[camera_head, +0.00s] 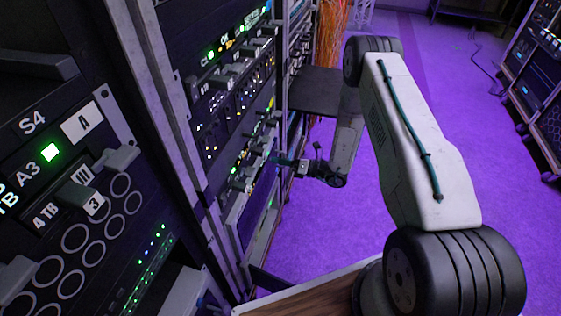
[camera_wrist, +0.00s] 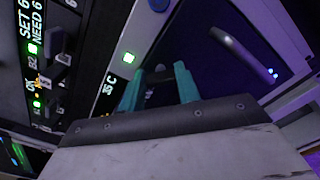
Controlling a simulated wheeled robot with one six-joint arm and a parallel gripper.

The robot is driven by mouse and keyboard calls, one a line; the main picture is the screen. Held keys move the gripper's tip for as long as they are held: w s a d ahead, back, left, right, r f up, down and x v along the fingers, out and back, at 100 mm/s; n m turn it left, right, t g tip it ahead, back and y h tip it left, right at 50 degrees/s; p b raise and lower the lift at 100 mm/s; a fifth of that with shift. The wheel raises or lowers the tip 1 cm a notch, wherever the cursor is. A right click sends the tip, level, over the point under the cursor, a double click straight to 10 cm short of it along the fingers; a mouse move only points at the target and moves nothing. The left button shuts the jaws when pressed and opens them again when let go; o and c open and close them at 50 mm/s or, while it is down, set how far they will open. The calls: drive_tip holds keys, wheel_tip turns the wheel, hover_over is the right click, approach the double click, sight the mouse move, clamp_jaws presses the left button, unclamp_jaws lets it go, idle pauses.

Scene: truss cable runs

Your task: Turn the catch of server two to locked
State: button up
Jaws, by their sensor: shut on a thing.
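My gripper (camera_head: 275,158) reaches left to the front of the dark server rack (camera_head: 215,186) in the head view. In the wrist view its two teal fingers (camera_wrist: 158,88) are shut on a small dark catch (camera_wrist: 157,74) on a black panel. The fingers cover much of the catch, so I cannot tell its exact angle. I cannot read a server number there.
A nearer rack panel (camera_head: 75,190) marked A3, S4 and 4 TB fills the left of the head view. More small catches (camera_wrist: 55,70) line the panel at left in the wrist view. A curved handle (camera_wrist: 240,52) stands at right. The purple floor (camera_head: 470,130) is open.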

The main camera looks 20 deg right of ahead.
drive_tip(key=m, duration=0.8)
drive_tip(key=shift+f+m, duration=0.15)
drive_tip(key=shift+m, duration=0.25)
idle(0.4)
drive_tip(key=o, duration=1)
drive_tip(key=shift+d, duration=0.1)
drive_tip(key=v, duration=0.7)
drive_tip(key=shift+s+d, duration=0.2)
drive_tip(key=shift+d, duration=0.05)
